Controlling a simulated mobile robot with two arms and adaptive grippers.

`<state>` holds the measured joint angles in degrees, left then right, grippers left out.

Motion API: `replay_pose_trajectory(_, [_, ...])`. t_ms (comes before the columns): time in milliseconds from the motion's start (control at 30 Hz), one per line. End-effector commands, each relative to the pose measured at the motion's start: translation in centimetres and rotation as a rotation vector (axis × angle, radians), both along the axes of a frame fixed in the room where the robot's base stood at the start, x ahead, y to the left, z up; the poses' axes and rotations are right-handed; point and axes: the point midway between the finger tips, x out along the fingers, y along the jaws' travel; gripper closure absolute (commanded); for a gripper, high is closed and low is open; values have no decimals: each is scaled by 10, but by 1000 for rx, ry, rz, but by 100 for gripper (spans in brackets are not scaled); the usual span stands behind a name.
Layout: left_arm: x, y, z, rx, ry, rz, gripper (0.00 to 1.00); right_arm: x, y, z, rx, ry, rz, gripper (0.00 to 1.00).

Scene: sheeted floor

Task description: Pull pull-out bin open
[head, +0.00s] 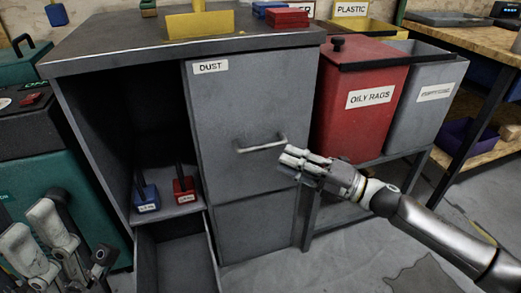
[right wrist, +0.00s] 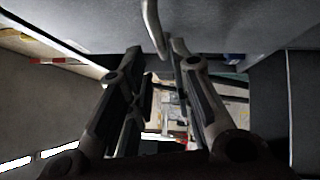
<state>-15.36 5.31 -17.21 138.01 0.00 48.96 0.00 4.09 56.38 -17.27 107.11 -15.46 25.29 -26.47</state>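The pull-out bin has a grey front panel (head: 247,110) labelled DUST, flush in the dark cabinet. Its metal bar handle (head: 262,145) is on the lower right of that panel. My right gripper (head: 287,158) is just right of the handle's right end. In the right wrist view the fingers of my right gripper (right wrist: 158,50) are apart, with nothing between their pads; the curved handle (right wrist: 152,25) shows at the top, near the tips. Contact cannot be told. My left gripper (head: 62,240) is at the lower left, away from the bin, its fingers apart.
A red bin (head: 362,125) labelled OILY RAGS and a grey bin (head: 425,110) stand right of the cabinet. An open lower drawer (head: 178,265) juts out at the left. Blue and red small items (head: 183,190) sit on a shelf above it. Floor before the DUST panel is free.

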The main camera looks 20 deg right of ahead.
Motion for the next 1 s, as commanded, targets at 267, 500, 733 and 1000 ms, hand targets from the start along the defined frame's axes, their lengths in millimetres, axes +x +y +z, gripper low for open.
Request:
replay_pose_trajectory(267, [1,-1,1,2,-18,1,60,22,23,5,0,-3,-1,79])
replay_pose_trajectory(500, [2,-1,1,4,-25,1,60,40,43,8,0,-3,-1,79])
replay_pose_trajectory(733, [4,-2,4,6,-36,2,60,53,57,10,0,-1,-1,79])
replay_pose_trajectory(1000, [3,-1,7,2,-46,2,60,57,61,11,0,1,-2,79])
